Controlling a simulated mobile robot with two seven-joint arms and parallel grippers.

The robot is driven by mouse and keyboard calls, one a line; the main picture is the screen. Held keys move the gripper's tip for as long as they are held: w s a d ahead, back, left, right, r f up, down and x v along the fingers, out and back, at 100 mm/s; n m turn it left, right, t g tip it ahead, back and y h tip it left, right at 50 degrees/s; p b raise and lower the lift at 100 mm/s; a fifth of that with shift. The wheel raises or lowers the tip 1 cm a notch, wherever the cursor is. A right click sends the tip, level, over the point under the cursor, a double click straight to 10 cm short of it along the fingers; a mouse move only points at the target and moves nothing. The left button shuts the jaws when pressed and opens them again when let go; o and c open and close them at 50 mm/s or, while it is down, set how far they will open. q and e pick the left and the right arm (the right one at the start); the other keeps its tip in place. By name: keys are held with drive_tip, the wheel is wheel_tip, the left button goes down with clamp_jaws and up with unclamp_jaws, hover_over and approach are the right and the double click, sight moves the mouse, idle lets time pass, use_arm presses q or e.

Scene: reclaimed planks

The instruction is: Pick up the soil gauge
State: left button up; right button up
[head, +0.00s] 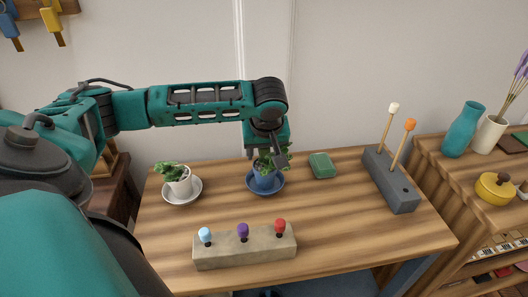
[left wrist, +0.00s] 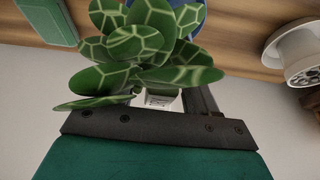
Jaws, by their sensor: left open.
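A small white piece with dark marks (left wrist: 163,102), perhaps the soil gauge's face, shows among broad green leaves (left wrist: 145,45) in the left wrist view; the leaves hide most of it. The plant grows in a blue pot (head: 263,181) on a blue saucer (head: 251,187) near the table's back. My left gripper (head: 272,158) is over this plant, pointing down, with its fingers open among or just above the leaves. I cannot tell whether it touches anything. In the head view, the gripper and leaves hide any gauge. My right gripper is not in view.
A white pot (head: 181,188) stands left on a white saucer (head: 193,196). A green block (head: 322,165) lies to the right. A grey holder (head: 391,184) has white- and orange-tipped sticks. A stone block (head: 245,253) with light blue, purple and red knobs is in front.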

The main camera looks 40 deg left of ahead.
use_arm(q)
drive_tip(key=c, duration=0.3)
clamp_jaws()
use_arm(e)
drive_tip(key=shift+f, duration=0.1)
use_arm(q)
drive_tip(key=shift+r, duration=0.1)
wheel_tip(320, 180, up, 34)
drive_tip(key=p, duration=1)
drive_tip(key=shift+p, duration=0.4)
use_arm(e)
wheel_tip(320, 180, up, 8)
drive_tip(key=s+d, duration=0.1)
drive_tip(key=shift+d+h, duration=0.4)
